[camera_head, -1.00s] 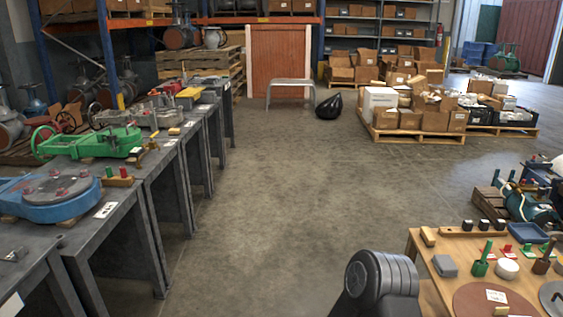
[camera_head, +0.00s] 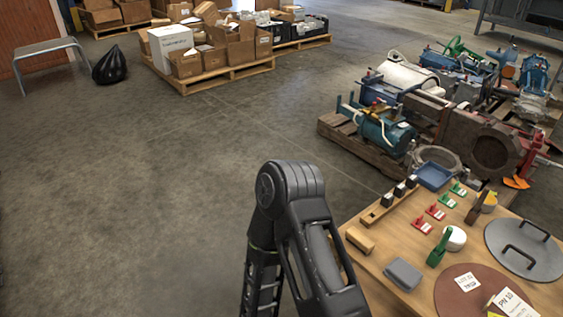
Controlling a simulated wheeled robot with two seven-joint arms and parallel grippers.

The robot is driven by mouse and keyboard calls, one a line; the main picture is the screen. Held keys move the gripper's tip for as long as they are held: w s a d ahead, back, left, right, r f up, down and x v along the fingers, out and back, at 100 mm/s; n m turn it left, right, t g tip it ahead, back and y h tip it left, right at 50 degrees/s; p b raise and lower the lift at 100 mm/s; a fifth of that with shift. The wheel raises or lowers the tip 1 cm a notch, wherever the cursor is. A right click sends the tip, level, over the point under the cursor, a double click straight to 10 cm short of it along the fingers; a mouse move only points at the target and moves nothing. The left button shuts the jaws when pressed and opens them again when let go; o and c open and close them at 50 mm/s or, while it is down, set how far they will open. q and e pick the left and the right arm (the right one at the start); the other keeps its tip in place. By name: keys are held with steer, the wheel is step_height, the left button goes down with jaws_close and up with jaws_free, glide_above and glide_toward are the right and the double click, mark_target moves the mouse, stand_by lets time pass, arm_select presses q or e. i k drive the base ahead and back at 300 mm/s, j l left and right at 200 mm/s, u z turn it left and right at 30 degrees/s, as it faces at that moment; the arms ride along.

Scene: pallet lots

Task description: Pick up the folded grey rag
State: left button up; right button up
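The folded grey rag (camera_head: 403,274) appears as a small grey block-like bundle on the wooden table (camera_head: 392,240) at the lower right. It lies near the table's left edge, beside a brown round disc (camera_head: 450,300). A dark arm link of mine stands just left of the table, apart from the rag. Neither of my grippers is in view, so their states do not show.
The table also holds a wooden block (camera_head: 360,240), a green-handled tool (camera_head: 439,246), a blue tray (camera_head: 434,176) and a grey lid with handles (camera_head: 525,250). A pallet of pumps and valves stands behind. Open floor lies to the left.

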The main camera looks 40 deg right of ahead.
mark_target(403, 273)
steer(key=i+z, duration=0.25)
steer(key=i, duration=0.45)
steer(key=i+z, duration=0.25)
steer(key=i, duration=0.45)
steer(key=i+j+z, duration=0.3)
steer(key=i, duration=0.4)
steer(key=i+z, duration=0.1)
steer(key=z, duration=4.55)
